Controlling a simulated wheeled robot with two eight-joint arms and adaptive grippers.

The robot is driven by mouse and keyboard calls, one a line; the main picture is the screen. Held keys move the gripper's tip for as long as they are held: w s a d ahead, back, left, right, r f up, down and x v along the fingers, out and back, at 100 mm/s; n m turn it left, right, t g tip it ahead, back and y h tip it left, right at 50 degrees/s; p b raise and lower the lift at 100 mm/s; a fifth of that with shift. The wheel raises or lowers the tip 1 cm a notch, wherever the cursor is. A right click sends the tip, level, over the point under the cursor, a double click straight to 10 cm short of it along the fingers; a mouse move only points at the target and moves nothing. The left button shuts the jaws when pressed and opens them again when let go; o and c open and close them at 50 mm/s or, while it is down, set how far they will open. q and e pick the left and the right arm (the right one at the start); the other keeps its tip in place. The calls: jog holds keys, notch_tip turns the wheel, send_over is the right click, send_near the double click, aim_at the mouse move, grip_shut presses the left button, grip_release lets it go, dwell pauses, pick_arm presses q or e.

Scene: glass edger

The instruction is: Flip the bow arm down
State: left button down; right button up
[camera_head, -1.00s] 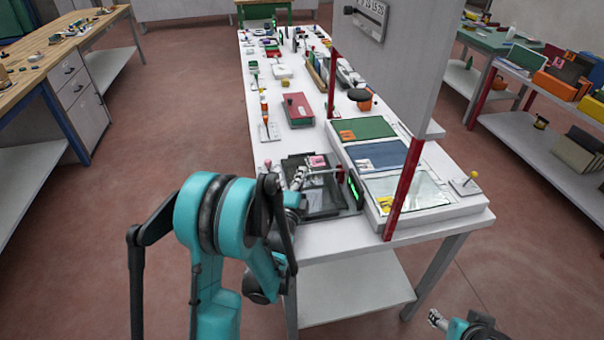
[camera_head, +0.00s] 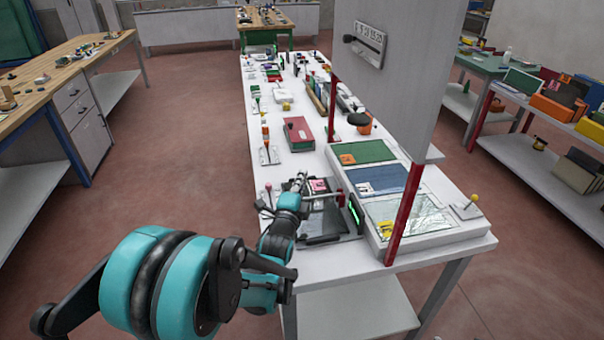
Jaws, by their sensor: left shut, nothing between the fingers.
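A dark flat device (camera_head: 333,239) lies at the near end of the white table, with a green-lit panel (camera_head: 354,213) on its right side. A small pink piece (camera_head: 318,185) shows behind the bar. My left gripper (camera_head: 303,177) is shut and empty, above the device's left part beside the bar's left end. Whether it touches the bar cannot be told. My right gripper is out of view.
Right of the device, a white tray (camera_head: 428,232) holds green, blue and clear glass panels. A red post (camera_head: 405,215) and grey upright panel (camera_head: 395,90) stand over it. A red box (camera_head: 298,134) and small tools lie farther back. A yellow-knobbed pin (camera_head: 474,198) stands at right.

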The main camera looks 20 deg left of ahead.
pick_arm(q)
jog(key=shift+r, duration=1)
jog(key=s+d+f+n+g+h, duration=0.1)
jog(key=s+d+f+n+g, duration=0.2)
jog(key=s, duration=0.6)
jog(key=s+d+f+n+g+h, duration=0.1)
jog(key=s+d+f+n+g, duration=0.2)
jog(key=s+n, duration=0.4)
jog(key=s+d+f+n+g+h, duration=0.1)
jog(key=s+d+f+n+g, duration=0.2)
jog(key=s, duration=0.9)
notch_tip(320, 180, down, 2)
jog(key=shift+s+d+f+n+g, duration=0.15)
jog(key=shift+s+n+g, duration=0.25)
jog(key=shift+n+g, duration=0.7)
